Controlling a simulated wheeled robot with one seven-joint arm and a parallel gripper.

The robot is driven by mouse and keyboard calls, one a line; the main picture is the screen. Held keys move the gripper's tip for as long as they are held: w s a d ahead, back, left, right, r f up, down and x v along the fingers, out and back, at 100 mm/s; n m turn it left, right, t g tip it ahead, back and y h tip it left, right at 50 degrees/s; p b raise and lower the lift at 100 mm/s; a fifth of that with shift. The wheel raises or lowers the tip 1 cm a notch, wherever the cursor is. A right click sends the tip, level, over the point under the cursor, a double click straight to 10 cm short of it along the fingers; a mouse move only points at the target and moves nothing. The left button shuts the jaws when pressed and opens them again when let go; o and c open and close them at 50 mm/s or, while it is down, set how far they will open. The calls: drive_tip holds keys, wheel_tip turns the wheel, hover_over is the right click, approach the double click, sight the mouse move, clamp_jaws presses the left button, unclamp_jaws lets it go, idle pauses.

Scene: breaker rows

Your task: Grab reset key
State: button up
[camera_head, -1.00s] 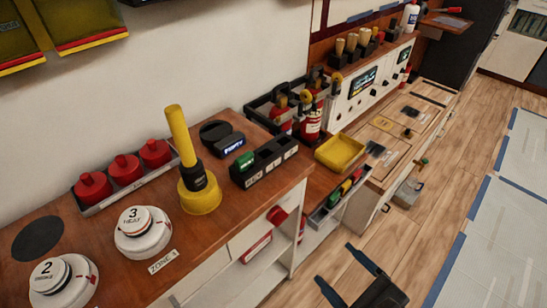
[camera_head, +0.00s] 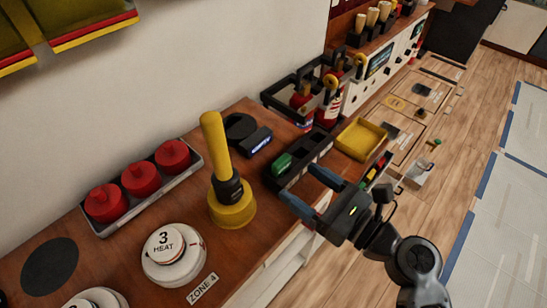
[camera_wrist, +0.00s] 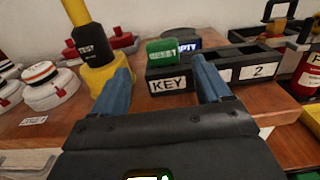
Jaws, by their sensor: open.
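The green key piece (camera_head: 282,163), which I take for the reset key, sits in the left compartment of a black holder (camera_head: 307,154) near the counter's front edge. In the wrist view the green piece (camera_wrist: 166,51) stands above a label reading KEY on the holder (camera_wrist: 240,57). My gripper (camera_head: 304,187) is open and empty, in front of the holder with its fingers pointing at it. In the wrist view its two blue fingers (camera_wrist: 162,72) spread either side of the KEY label, short of the green piece. The right finger covers part of the holder's front.
A yellow tool with a black collar (camera_head: 231,190) stands left of the holder. A small dark device with a lit display (camera_head: 258,140) is behind it. A yellow tray (camera_head: 361,138) and fire extinguishers (camera_head: 331,104) are to the right. Red domes (camera_head: 139,178) and white detectors (camera_head: 172,255) sit left.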

sight(285, 166)
drive_tip(key=x, duration=0.4)
drive_tip(key=r+p+x, duration=0.1)
drive_tip(key=x, duration=0.1)
drive_tip(key=shift+w+a, duration=0.2)
drive_tip(key=shift+w, duration=0.25)
drive_tip(key=c, duration=1)
